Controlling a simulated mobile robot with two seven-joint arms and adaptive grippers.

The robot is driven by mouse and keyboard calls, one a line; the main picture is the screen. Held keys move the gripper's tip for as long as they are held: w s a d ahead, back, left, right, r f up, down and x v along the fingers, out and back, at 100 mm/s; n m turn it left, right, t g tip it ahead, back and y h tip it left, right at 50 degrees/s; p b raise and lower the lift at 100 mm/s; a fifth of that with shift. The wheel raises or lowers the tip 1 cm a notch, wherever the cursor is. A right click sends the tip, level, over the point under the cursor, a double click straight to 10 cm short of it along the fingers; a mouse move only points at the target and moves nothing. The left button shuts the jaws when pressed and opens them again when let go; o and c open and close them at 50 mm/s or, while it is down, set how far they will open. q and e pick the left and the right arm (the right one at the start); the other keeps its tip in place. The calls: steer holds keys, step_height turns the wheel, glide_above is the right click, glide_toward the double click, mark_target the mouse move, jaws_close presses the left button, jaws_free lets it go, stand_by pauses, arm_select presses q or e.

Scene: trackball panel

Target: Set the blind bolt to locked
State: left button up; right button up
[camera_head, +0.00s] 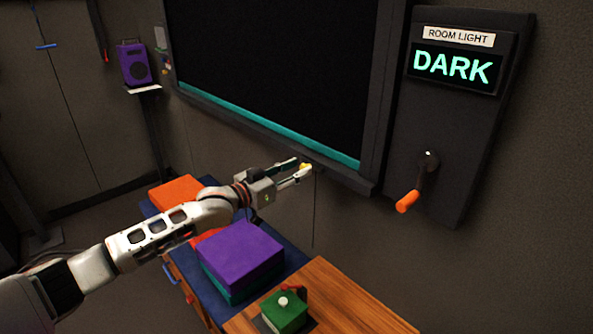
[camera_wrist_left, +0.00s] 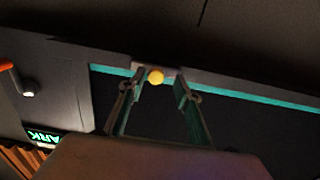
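A small yellow knob (camera_head: 306,166), which looks like the blind bolt's knob, sits by the bottom edge of the dark blind's frame (camera_head: 270,132). The knob also shows in the left wrist view (camera_wrist_left: 155,77). My left gripper (camera_head: 304,169) is at the knob, with its fingers spread. In the left wrist view the fingertips (camera_wrist_left: 159,78) stand on either side of the knob, which is nearer the left-hand finger. Whether a finger touches it I cannot tell. The rest of the bolt is hidden or too small to read its setting. My right gripper is not in view.
A dark panel (camera_head: 448,150) reading "ROOM LIGHT DARK" carries a crank with an orange handle (camera_head: 407,201). A purple speaker (camera_head: 134,63) hangs at left.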

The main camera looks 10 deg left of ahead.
arm_select(q)
steer(key=shift+d, duration=0.1)
steer(key=shift+s+a+f, duration=0.1)
steer(key=shift+s+a, duration=0.1)
steer(key=shift+s, duration=0.1)
steer(key=v, duration=1.1)
steer(key=shift+s+a, duration=0.2)
steer(key=shift+s, duration=0.05)
